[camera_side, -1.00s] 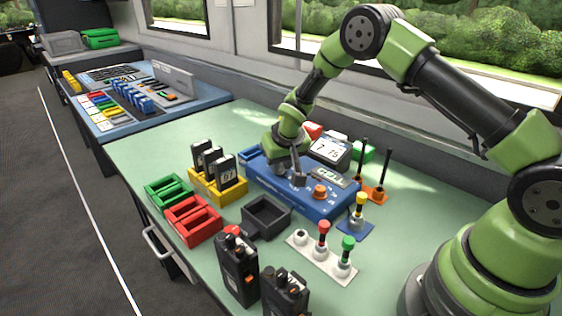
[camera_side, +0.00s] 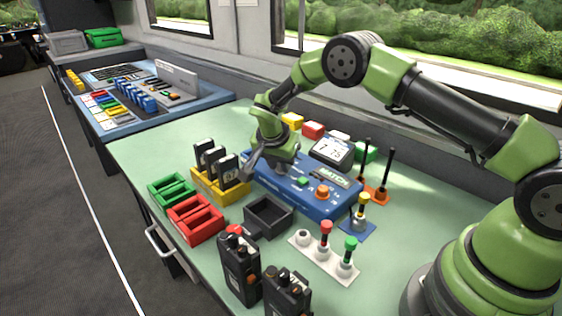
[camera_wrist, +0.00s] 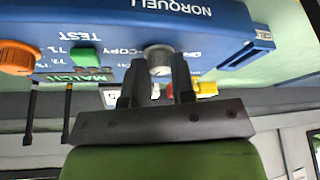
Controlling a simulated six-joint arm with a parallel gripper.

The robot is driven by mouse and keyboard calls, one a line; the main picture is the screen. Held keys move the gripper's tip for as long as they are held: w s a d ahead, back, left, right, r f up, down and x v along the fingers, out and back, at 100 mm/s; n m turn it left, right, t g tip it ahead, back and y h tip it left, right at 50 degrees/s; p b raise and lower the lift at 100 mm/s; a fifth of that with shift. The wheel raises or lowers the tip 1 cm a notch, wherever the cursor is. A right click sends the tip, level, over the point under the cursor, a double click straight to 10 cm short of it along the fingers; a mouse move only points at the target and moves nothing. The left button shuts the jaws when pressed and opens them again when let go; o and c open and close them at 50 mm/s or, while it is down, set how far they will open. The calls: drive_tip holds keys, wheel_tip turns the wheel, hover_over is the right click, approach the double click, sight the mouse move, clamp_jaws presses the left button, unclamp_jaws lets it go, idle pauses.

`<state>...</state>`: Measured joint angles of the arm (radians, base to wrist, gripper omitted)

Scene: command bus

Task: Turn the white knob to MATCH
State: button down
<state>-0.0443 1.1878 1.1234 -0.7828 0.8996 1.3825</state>
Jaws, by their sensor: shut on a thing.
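A green button (camera_side: 302,181) and an orange knob (camera_side: 322,192) are on the box. A yellow rack (camera_side: 208,193) with black radios stands close left of my gripper. A black tray (camera_side: 268,216) lies in front. Two antennas (camera_side: 386,175) stand at right.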

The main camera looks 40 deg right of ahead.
drive_tip(key=shift+m+g, duration=0.3)
drive_tip(key=shift+m, duration=0.3)
drive_tip(key=c, duration=1)
unclamp_jaws()
drive_tip(key=shift+o, duration=0.2)
drive_tip(key=w+v, duration=0.1)
drive_tip(key=v, duration=0.8)
drive_tip(key=shift+s+a+r, duration=0.3)
drive_tip(key=shift+s+r, duration=0.05)
drive_tip(key=shift+s, duration=0.15)
drive_tip(key=shift+r, duration=0.1)
